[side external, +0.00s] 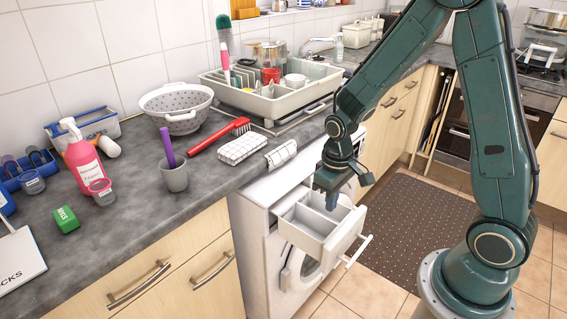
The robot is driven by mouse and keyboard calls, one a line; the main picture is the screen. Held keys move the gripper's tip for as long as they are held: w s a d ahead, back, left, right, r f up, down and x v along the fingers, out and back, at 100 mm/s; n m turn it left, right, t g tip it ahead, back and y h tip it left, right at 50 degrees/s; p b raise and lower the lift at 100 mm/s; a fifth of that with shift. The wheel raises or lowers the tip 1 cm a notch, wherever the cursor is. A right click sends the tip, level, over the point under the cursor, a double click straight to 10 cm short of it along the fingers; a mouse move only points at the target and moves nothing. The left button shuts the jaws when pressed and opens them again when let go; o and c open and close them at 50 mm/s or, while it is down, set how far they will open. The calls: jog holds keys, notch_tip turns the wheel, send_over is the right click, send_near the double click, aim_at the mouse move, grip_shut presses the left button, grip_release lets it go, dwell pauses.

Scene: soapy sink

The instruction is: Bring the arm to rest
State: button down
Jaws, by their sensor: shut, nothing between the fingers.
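My gripper (333,199) hangs from my green arm, pointing down over the open detergent drawer (309,240) of the white washing machine (262,218). Its fingers are shut with nothing between them. The fingertips are small in this view and lie in front of the drawer's compartments, so I cannot tell whether they are above the drawer or slightly inside it. The drawer is pulled out and its inside looks pale, with dividers.
On the worktop stand a dish rack (270,98), a colander (178,106), a red brush (221,134), a checked cloth (242,149), a grey cup (174,176) and a pink soap bottle (84,163). Free floor and a dark mat (415,235) lie right of the machine.

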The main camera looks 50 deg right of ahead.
jog(key=s+a+r+t, duration=0.1)
jog(key=s+r+t, duration=0.1)
jog(key=s+r, duration=0.5)
jog(key=s+a+r+t, duration=0.2)
jog(key=s+r, duration=0.5)
jog(key=r, duration=0.8)
jog(key=shift+s+a+r+t, duration=0.15)
jog(key=shift+s+a+t, duration=0.15)
jog(key=shift+t, duration=0.5)
